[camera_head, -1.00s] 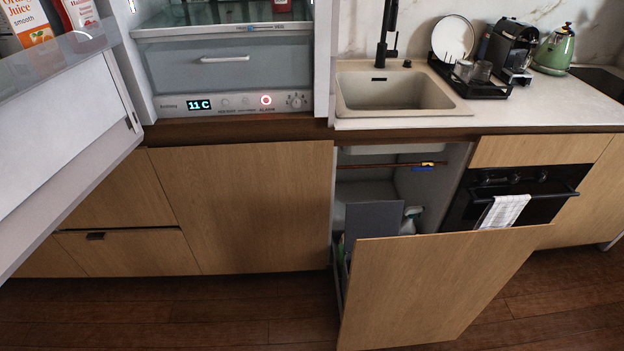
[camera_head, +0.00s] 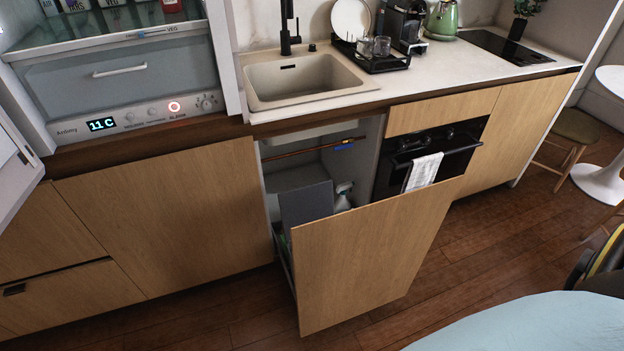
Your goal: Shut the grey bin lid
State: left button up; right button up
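A pull-out cabinet under the sink stands open, its wooden front panel (camera_head: 375,245) drawn well out from the cabinet row. Behind the panel a flat dark grey panel (camera_head: 306,203) stands upright; I take it to be the grey bin lid, raised, but the bin's body is hidden by the wooden front. A spray bottle (camera_head: 343,196) shows just right of the grey panel. Neither of my grippers is in view.
The open fridge (camera_head: 125,75) stands at the left, with its door at the left edge. The sink (camera_head: 300,80) and counter are above the pull-out. The oven (camera_head: 430,155) with a towel is to the right. A light blue surface (camera_head: 530,325) fills the lower right. Wooden floor is clear before the panel.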

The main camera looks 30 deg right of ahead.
aim_at(302, 205)
jog(key=z, duration=1.05)
jog(key=i, duration=0.4)
jog(key=u, duration=0.85)
